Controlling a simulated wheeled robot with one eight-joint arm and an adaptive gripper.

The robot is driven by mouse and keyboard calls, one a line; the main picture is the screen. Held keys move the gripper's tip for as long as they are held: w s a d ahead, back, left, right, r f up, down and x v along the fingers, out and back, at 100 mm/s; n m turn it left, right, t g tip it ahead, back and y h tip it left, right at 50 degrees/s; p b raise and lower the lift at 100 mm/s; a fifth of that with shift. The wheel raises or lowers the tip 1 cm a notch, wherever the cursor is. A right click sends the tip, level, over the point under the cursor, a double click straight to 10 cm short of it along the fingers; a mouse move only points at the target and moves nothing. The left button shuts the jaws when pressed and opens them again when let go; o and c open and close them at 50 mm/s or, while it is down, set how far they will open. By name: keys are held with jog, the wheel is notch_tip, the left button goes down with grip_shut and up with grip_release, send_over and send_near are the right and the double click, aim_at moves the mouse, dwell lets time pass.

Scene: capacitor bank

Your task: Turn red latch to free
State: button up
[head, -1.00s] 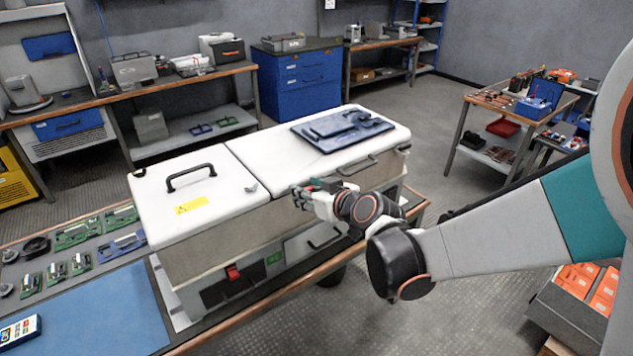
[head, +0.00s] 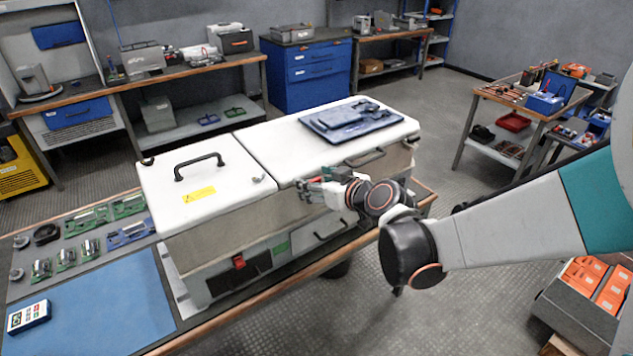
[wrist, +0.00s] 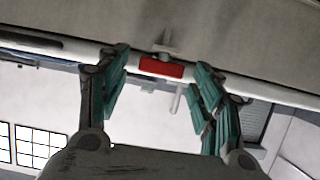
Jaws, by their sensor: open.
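The red latch (wrist: 162,67) is a small red rectangle on the pale rim of the white-lidded cabinet in the wrist view. It lies between the two teal fingers of my gripper (wrist: 162,60), which are apart with nothing held. I cannot tell whether they touch it. In the head view my gripper (head: 308,190) is at the upper front edge of the cabinet (head: 215,238), near the seam between the two lids. My gripper hides most of that spot there. A separate red part (head: 238,262) sits on the lower front panel.
A black handle (head: 199,166) stands on the left lid, and a blue tray (head: 350,122) lies on the right lid. A blue mat (head: 95,310) and several small parts lie left of the cabinet. Open floor (head: 350,310) is in front.

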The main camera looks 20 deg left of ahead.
jog(key=s+d, duration=0.8)
jog(key=d, duration=0.2)
jog(key=shift+s+r, duration=0.2)
jog(key=shift+s, duration=0.05)
jog(key=s+d+r+m+g+h, duration=0.1)
jog(key=s+d+m+h, duration=0.4)
jog(key=d, duration=0.8)
jog(key=s+d+r+m+h, duration=0.2)
jog(key=s+d+m+h, duration=0.3)
jog(key=s+d, duration=0.5)
jog(key=d, duration=0.3)
jog(key=shift+s+d+r+g, duration=0.25)
jog(key=shift+d+g, duration=0.05)
jog(key=shift+g, duration=0.1)
jog(key=shift+c, duration=0.6)
